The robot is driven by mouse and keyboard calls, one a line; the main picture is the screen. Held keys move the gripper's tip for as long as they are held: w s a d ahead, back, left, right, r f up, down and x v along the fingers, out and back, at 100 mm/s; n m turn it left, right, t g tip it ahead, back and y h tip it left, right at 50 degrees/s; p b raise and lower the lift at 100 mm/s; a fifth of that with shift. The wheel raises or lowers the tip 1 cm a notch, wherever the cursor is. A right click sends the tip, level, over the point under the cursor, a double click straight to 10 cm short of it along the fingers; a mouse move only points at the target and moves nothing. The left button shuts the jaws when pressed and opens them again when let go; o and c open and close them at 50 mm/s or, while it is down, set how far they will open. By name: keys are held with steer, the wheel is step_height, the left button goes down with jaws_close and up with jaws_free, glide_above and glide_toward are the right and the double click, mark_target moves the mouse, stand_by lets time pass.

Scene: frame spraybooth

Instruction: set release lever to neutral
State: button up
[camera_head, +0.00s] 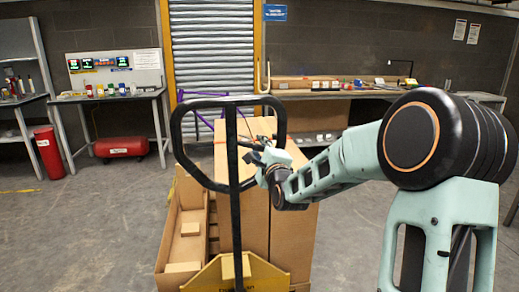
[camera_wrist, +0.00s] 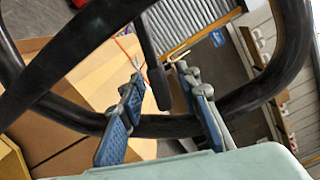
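A pallet jack's black looped handle (camera_head: 175,133) stands upright in the head view. Its dark tube also crosses the wrist view (camera_wrist: 270,92). A short dark lever (camera_wrist: 151,62) hangs down inside the loop in the wrist view, its rounded end between my fingers. I take it for the release lever; I cannot make it out clearly in the head view. My gripper (camera_wrist: 163,84) is open, with one blue-padded finger on each side of the lever and a gap to both. In the head view my gripper (camera_head: 260,158) is at the right side of the loop.
Tall cardboard boxes (camera_head: 292,225) and an open carton (camera_head: 190,225) stand on the jack behind the handle. Benches (camera_head: 345,93) line the back wall, with a red tank (camera_head: 122,146) beneath the left one.

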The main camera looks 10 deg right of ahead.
jaws_close()
stand_by(0.3)
steer(key=shift+d+r+n+b, duration=0.15)
steer(key=shift+r+n+b, duration=0.35)
steer(key=shift+n, duration=0.45)
steer(key=shift+d+r+n+b, duration=0.1)
steer(key=shift+r+n+b, duration=0.2)
steer(key=shift+r+n, duration=0.5)
steer(key=shift+f, duration=0.15)
jaws_free()
steer(key=shift+s, duration=0.15)
steer(key=s+d, duration=0.1)
steer(key=s, duration=1)
steer(key=shift+s, duration=0.35)
